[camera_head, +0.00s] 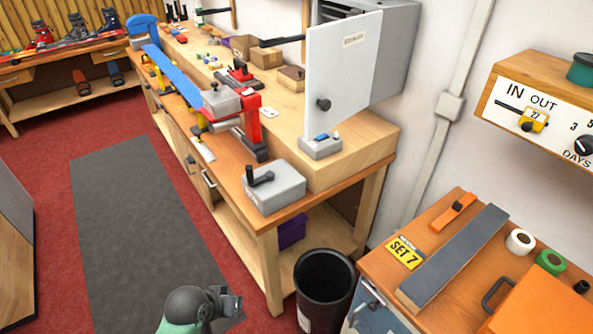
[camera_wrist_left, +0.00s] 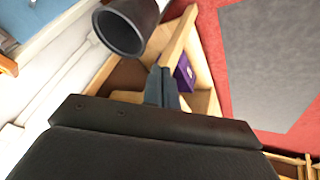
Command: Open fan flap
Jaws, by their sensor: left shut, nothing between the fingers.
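A white panel (camera_head: 345,72) with a small label and a dark round knob (camera_head: 323,104) stands at the front of a grey wall box (camera_head: 396,45) above the bench's right end. It is the likeliest fan flap; how far it stands open I cannot tell. My left gripper (camera_head: 234,305) is low at the bottom of the head view, in front of the bench and far from the panel. In the left wrist view its two fingers (camera_wrist_left: 161,88) are together and empty. My right gripper is not in view.
The workbench (camera_head: 345,165) holds a grey box with a black handle (camera_head: 274,187) and a red-and-grey clamp device (camera_head: 243,115). A black bin (camera_head: 323,285) stands before its right end. An orange-topped cabinet (camera_head: 462,285) is at the lower right. The grey floor mat (camera_head: 135,225) is clear.

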